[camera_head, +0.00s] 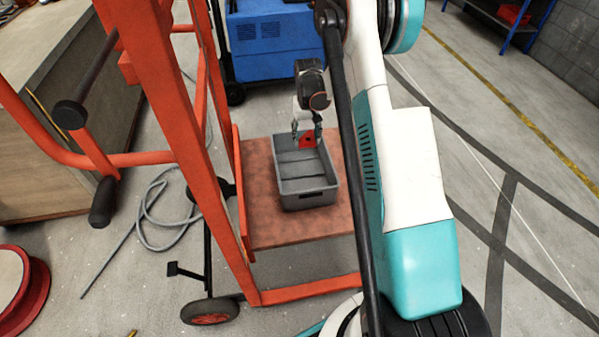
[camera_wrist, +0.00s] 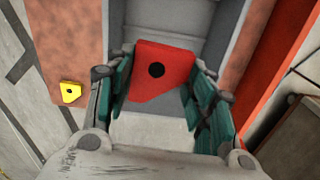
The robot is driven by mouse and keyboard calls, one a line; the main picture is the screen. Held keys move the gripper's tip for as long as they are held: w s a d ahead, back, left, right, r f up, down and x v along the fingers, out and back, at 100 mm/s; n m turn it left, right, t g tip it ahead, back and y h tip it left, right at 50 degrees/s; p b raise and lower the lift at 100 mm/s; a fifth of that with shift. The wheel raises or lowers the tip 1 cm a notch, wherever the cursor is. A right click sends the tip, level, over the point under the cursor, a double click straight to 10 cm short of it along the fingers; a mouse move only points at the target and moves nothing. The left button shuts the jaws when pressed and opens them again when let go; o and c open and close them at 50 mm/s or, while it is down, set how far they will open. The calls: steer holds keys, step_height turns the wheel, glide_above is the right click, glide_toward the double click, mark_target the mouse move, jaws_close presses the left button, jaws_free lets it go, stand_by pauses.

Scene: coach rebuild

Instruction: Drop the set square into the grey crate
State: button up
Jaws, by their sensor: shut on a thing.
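The set square (camera_wrist: 160,75) is a red plate with a dark round hole. My gripper (camera_wrist: 158,92) is shut on it, with green finger pads on either side in the wrist view. In the head view the red set square (camera_head: 307,138) hangs from my gripper (camera_head: 307,131) over the far part of the grey crate (camera_head: 307,199). The crate is an open box on a reddish-brown board, and it also shows behind the set square in the wrist view (camera_wrist: 190,18). The crate's visible floor looks empty. The gap between set square and crate floor cannot be told.
The crate stands on the board (camera_head: 268,232) of an orange-framed cart (camera_head: 172,100). A small yellow piece with a hole (camera_wrist: 70,92) lies beside the crate. A blue machine (camera_head: 268,45) stands behind. A grey hose (camera_head: 150,215) lies on the floor to the left.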

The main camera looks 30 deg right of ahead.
steer(key=shift+f+b, duration=0.55)
steer(key=shift+f, duration=0.9)
steer(key=o, duration=1.2)
step_height(320, 180, up, 12)
